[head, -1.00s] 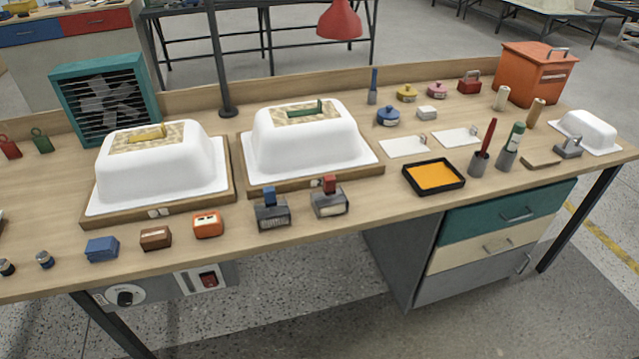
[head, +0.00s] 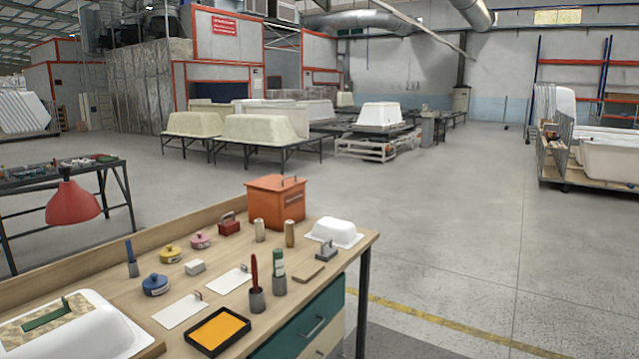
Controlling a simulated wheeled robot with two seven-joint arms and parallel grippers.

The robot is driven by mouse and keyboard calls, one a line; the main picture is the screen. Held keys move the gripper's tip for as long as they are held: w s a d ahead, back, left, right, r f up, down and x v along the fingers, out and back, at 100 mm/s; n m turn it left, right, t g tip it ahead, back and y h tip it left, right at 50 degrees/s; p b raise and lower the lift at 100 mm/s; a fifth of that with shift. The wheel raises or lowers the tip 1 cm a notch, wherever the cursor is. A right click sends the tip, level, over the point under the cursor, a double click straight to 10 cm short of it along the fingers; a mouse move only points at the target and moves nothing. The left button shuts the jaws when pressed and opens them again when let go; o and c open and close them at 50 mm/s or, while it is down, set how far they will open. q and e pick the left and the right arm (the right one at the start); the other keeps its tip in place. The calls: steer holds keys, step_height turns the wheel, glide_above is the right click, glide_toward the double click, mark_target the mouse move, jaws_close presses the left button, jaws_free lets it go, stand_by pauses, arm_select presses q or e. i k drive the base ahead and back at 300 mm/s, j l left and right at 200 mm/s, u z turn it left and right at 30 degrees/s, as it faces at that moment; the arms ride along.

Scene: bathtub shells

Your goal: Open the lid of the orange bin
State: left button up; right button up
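The orange bin (head: 274,204) stands at the far right corner of the wooden workbench in the head view. Neither of my grippers is in view.
The workbench (head: 215,211) carries two rolls (head: 290,233), a small white tub shell (head: 338,231), a red block (head: 229,225), pots, cups and an orange tray (head: 217,332). A red lamp (head: 73,203) hangs at left. Open floor (head: 450,250) lies right of the bench.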

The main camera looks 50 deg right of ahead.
mark_target(274, 182)
steer(key=z, duration=1.25)
steer(key=i+l+u, duration=0.15)
steer(key=i+l, duration=0.2)
steer(key=i+l+u, duration=0.1)
steer(key=i+l, duration=0.2)
steer(key=l, duration=0.15)
steer(key=i+l+u, duration=0.15)
steer(key=i+l, duration=0.15)
steer(key=l, duration=0.15)
steer(key=i+l+u, duration=0.1)
steer(key=i+l, duration=0.2)
steer(key=l, duration=0.2)
steer(key=i+l+u, duration=0.15)
steer(key=l, duration=0.35)
steer(key=i+l+u, duration=0.1)
steer(key=i+l, duration=0.25)
steer(key=l, duration=0.2)
steer(key=i+l+u, duration=0.15)
steer(key=l, duration=0.4)
steer(key=i+l+u, duration=0.15)
steer(key=l, duration=0.4)
steer(key=i, duration=0.1)
